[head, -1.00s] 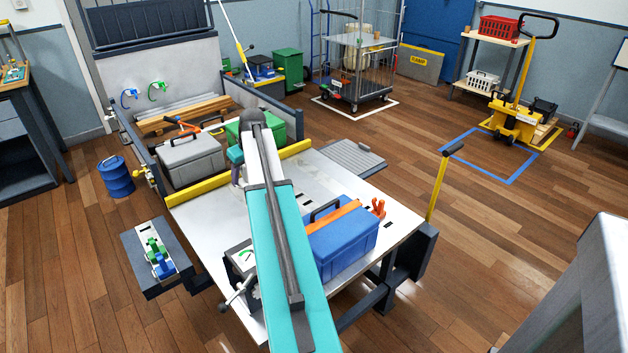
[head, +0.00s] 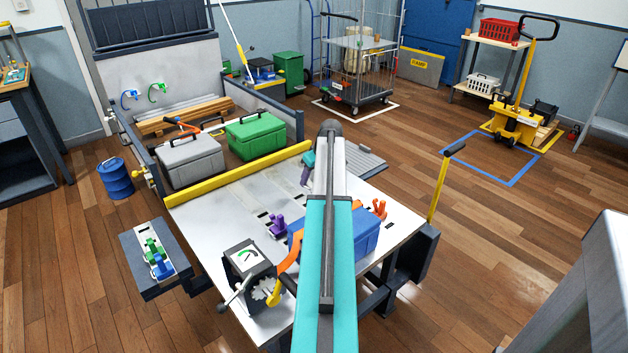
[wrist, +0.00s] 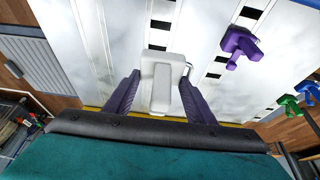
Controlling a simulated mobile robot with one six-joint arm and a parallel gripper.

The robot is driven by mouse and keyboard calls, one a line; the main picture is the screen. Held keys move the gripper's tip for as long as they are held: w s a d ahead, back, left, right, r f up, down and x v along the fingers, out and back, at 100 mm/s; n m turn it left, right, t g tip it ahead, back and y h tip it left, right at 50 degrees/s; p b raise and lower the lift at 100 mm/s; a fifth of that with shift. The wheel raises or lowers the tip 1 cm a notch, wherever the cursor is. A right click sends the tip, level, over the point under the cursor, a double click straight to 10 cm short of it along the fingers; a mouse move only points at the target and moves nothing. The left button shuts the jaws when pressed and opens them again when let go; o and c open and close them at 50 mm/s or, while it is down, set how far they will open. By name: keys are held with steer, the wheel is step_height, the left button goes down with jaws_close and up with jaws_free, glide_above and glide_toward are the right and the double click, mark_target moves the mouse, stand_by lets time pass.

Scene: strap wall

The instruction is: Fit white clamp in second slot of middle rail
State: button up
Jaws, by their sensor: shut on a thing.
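In the wrist view my gripper (wrist: 160,92) has its purple fingers on both sides of a white clamp (wrist: 161,80), which it holds over the pale metal deck. The middle rail runs up from the clamp, with dark slots (wrist: 160,25) along it. The slot directly under the clamp is hidden, and I cannot tell how high the clamp hangs. A purple clamp (wrist: 240,46) sits on the rail to the right; it also shows in the head view (head: 277,226). In the head view my arm hides the white clamp, and only part of my gripper (head: 308,168) shows.
A blue case (head: 365,232) with an orange strap stands on the deck (head: 225,210), partly behind my arm. An orange clamp (head: 379,208) is beside it. A gauge box (head: 247,258) stands at the near left. A side tray (head: 140,250) holds green and blue clamps. A yellow bar (head: 240,175) bounds the deck's far edge.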

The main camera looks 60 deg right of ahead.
steer(key=shift+s+d+f, duration=0.15)
steer(key=shift+s+d, duration=0.25)
steer(key=shift+f, duration=0.15)
steer(key=shift+f+b, duration=2.35)
steer(key=shift+f, duration=2)
steer(key=shift+s, duration=0.15)
steer(key=shift+f, duration=1.4)
